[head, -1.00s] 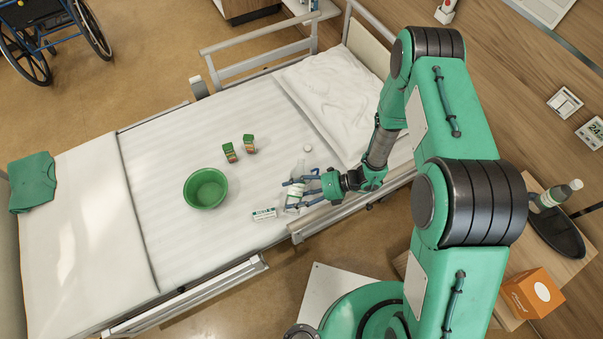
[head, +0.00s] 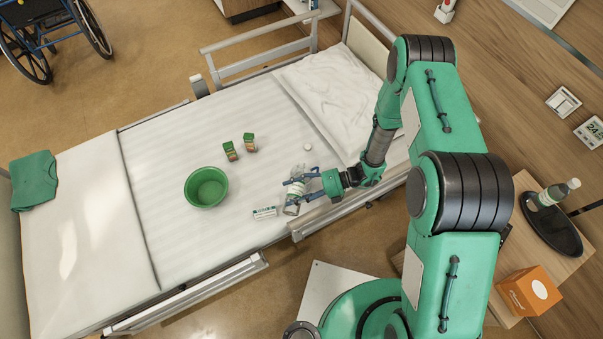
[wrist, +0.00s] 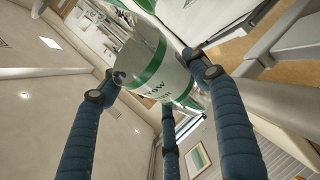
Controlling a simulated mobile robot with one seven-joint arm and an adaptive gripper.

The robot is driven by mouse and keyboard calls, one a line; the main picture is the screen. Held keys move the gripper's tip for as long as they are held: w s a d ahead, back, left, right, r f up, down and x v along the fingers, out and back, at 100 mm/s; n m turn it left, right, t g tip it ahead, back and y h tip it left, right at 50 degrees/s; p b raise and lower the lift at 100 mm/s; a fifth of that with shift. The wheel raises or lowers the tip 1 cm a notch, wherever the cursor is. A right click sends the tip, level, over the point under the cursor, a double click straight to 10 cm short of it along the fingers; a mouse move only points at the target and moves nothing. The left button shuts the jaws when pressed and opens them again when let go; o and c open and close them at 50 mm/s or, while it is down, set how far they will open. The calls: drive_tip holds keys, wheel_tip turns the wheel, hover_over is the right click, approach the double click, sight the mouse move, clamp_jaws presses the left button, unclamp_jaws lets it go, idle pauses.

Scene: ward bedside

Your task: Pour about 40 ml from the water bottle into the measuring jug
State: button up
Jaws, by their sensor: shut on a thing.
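My gripper (head: 301,190) is above the right part of the bed, with its blue fingers closed around a clear bottle (head: 297,183). The bottle has a white label with green bands, and it fills the top of the wrist view (wrist: 160,75). The fingers (wrist: 165,110) press on its sides there. It looks tilted; the water level inside cannot be made out. I cannot pick out a measuring jug with certainty in either view.
A green bowl (head: 206,187) sits on the bed (head: 150,215), left of my gripper. Two small cartons (head: 240,147), a white-and-green box (head: 265,212) and a small white round thing (head: 307,147) lie nearby. The bed rail (head: 345,210) runs below my gripper. An orange box (head: 531,293) is on the bedside table (head: 575,270).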

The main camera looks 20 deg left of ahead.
drive_tip(key=shift+f+m, duration=0.25)
drive_tip(key=shift+m, duration=0.15)
drive_tip(key=shift+s+g, duration=0.15)
drive_tip(key=shift+g, duration=0.15)
drive_tip(key=shift+s, duration=0.9)
drive_tip(key=shift+s, duration=0.2)
drive_tip(key=shift+c, duration=0.2)
idle(0.8)
drive_tip(key=shift+s+r+n+t, duration=0.25)
drive_tip(key=shift+r+n+t, duration=0.15)
drive_tip(key=shift+r+n, duration=0.25)
drive_tip(key=shift+f+n+t, duration=0.15)
drive_tip(key=shift+n+t, duration=0.15)
drive_tip(key=shift+n, duration=0.05)
drive_tip(key=shift+w+d+f+h+b, duration=0.1)
drive_tip(key=shift+w+f+h+b, duration=0.05)
drive_tip(key=shift+f+h+b, duration=0.15)
drive_tip(key=shift+r, duration=0.1)
